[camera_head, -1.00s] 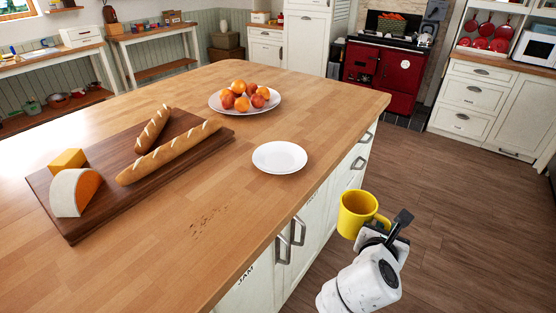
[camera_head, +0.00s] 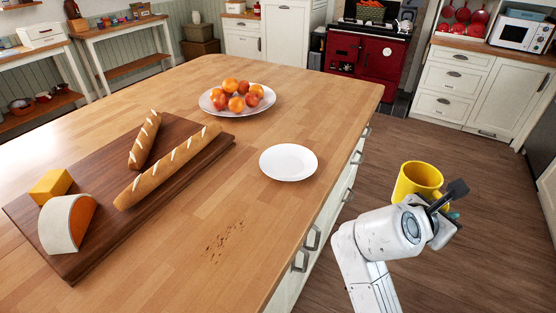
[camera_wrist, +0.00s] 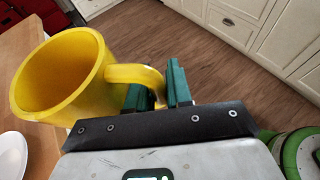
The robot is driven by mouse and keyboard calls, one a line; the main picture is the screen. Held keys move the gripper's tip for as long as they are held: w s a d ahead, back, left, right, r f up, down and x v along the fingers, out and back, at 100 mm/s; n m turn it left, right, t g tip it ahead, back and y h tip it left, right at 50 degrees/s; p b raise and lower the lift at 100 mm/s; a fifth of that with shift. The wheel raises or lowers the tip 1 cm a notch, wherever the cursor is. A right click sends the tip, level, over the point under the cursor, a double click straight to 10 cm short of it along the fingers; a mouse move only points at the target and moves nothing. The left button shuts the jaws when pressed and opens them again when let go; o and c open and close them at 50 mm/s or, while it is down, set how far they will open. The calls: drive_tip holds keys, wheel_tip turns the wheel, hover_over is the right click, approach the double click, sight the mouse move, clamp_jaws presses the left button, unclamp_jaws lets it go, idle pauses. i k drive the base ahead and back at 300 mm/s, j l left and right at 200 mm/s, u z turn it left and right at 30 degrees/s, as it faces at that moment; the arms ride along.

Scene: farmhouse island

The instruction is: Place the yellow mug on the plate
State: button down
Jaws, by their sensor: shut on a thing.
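The yellow mug (camera_head: 418,181) is held by its handle in my gripper (camera_head: 447,205), upright or nearly so, out past the right edge of the island. In the wrist view the mug (camera_wrist: 62,80) shows its open top, and the green fingers of my gripper (camera_wrist: 158,90) are shut on its handle. The white plate (camera_head: 288,162) lies empty on the island near its right edge, to the left of the mug. Part of the plate (camera_wrist: 12,155) shows at the lower left of the wrist view.
The wooden island top (camera_head: 200,200) has clear room around the plate. A fruit plate (camera_head: 215,106) with several oranges and red fruits stands behind it. A dark board (camera_head: 90,226) with two baguettes and cheese lies at left. The floor right of the island is open.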

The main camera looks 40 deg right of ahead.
sight(290, 168)
drive_tip(key=i+j, duration=0.3)
drive_tip(key=i, duration=0.15)
drive_tip(key=i+j, duration=0.3)
drive_tip(key=i, duration=0.2)
